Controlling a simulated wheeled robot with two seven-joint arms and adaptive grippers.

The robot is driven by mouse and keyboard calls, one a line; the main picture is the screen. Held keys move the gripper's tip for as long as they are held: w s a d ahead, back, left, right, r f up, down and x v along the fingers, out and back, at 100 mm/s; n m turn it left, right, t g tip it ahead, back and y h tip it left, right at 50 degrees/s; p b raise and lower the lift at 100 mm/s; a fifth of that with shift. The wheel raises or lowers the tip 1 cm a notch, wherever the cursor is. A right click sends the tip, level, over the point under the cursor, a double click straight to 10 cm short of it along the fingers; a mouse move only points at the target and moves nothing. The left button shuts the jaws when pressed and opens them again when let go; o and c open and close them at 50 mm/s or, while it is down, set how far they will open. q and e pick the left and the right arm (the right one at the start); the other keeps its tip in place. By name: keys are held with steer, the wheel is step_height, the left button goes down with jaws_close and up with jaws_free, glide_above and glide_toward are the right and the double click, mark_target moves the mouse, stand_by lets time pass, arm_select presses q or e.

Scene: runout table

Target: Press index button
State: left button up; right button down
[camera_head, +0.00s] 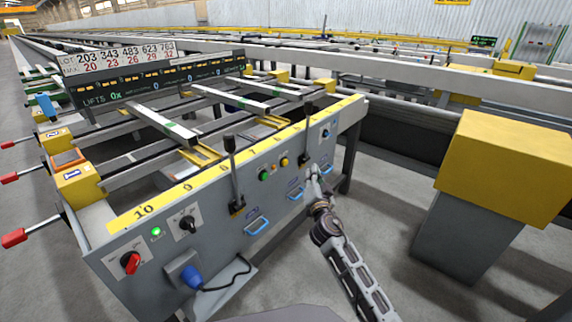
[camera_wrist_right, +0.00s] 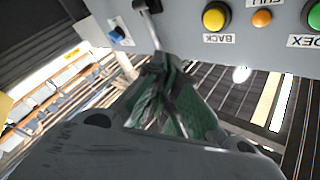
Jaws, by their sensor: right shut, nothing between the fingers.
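The green index button (camera_head: 263,175) sits on the grey control panel (camera_head: 225,210). In the right wrist view the green button (camera_wrist_right: 315,14) is cut by the right edge, and its label reads only "DEX". My right gripper (camera_head: 314,173) is shut and empty, in front of the panel to the right of the green and yellow buttons. In the wrist view its fingertips (camera_wrist_right: 163,68) are near a lever (camera_wrist_right: 152,25); I cannot tell whether they touch it. My left gripper is out of view.
A yellow button (camera_wrist_right: 216,16) labelled "BACK" and a small orange one (camera_wrist_right: 262,18) lie between gripper and green button. A tall black lever (camera_head: 233,170) and blue handles (camera_head: 257,225) stick out from the panel. A yellow-topped block (camera_head: 505,165) stands at right.

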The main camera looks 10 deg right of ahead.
mark_target(285, 162)
steer(key=w+a+b, duration=0.1)
steer(key=w+a, duration=0.3)
steer(key=w, duration=0.2)
steer(key=shift+a, duration=0.3)
stand_by(0.3)
stand_by(0.4)
stand_by(0.3)
